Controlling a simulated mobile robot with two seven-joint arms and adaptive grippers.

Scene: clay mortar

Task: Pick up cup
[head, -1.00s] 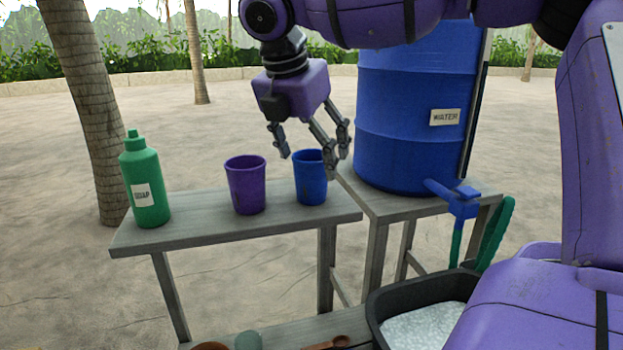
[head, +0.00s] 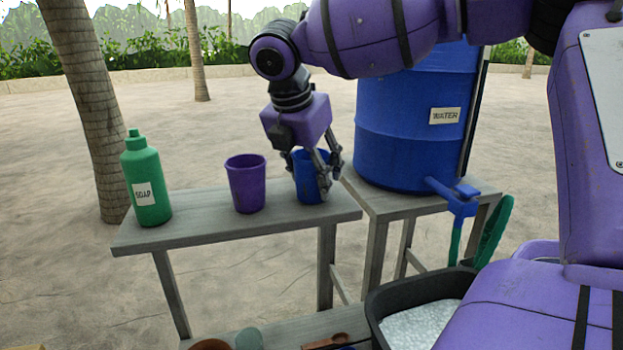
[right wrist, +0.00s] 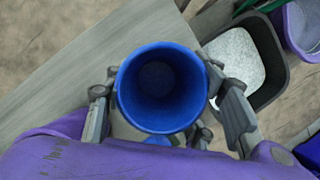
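The blue cup (head: 311,190) stands upright on the grey wooden bench (head: 180,232), near its right end. The purple cup (head: 246,184) stands to its left. My right gripper (head: 312,180) is lowered over the blue cup, with its fingers on opposite sides of it. In the right wrist view, I look down into the empty blue cup (right wrist: 160,88) between the fingers of the right gripper (right wrist: 160,85). The fingers are spread close beside the rim, and no firm grip shows. The fingers hide part of the cup in the head view. My left gripper is out of view.
A green soap bottle (head: 146,180) stands at the bench's left end. A blue water barrel (head: 410,130) with a tap (head: 461,199) stands on a stand to the right. A black tub (head: 378,310) of white material and a wooden spoon (head: 328,342) are lower down.

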